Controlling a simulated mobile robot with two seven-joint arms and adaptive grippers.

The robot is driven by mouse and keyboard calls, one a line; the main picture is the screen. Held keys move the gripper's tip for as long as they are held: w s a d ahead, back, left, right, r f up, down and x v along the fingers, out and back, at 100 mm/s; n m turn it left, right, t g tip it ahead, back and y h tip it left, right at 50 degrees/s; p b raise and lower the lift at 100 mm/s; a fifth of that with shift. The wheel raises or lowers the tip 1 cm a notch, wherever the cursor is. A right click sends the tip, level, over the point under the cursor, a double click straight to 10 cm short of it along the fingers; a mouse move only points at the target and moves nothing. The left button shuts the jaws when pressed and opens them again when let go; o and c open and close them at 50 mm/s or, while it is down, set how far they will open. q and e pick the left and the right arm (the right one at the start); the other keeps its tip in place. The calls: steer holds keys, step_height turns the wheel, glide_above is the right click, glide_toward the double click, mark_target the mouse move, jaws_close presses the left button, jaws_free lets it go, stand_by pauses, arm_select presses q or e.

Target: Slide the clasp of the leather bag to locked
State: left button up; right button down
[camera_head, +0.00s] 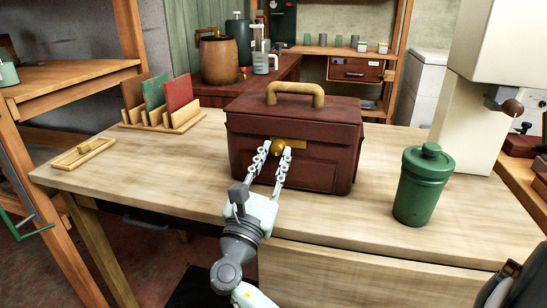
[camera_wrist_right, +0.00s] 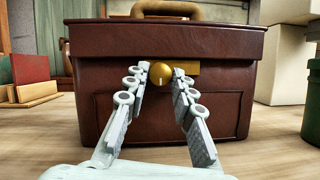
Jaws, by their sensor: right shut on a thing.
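The leather bag (camera_head: 320,160) is dark reddish-brown and box-shaped, and stands upright on the wooden table with its tan handle (camera_head: 295,93) on top. Its clasp has a round brass knob (camera_head: 278,147) on a flat brass plate (camera_head: 298,144) on the bag's front. The knob (camera_wrist_right: 161,74) sits toward the left of the visible plate (camera_wrist_right: 187,68). My right gripper (camera_head: 276,150) reaches in from the front, its two fingertips shut on the knob from both sides. The fingers may hide part of the plate. My left gripper is not in view.
A green lidded canister (camera_head: 420,190) stands on the table (camera_head: 150,180) right of the bag. A wooden rack (camera_head: 190,122) with several coloured boards and a small wooden tray (camera_head: 83,154) are at the left. The tabletop around the bag's left front is clear.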

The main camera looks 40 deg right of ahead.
mark_target(300, 144)
steer(key=shift+s+d, duration=0.15)
steer(key=shift+s, duration=0.05)
steer(key=s+d+p, duration=0.1)
steer(key=s+d, duration=0.1)
steer(key=shift+s+d, duration=0.15)
steer(key=shift+s, duration=0.25)
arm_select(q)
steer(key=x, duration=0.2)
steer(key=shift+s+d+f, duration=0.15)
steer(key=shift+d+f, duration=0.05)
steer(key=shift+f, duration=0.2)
arm_select(e)
steer(key=c, duration=1.3)
jaws_free()
steer(key=shift+o, duration=0.2)
steer(key=v, duration=1.2)
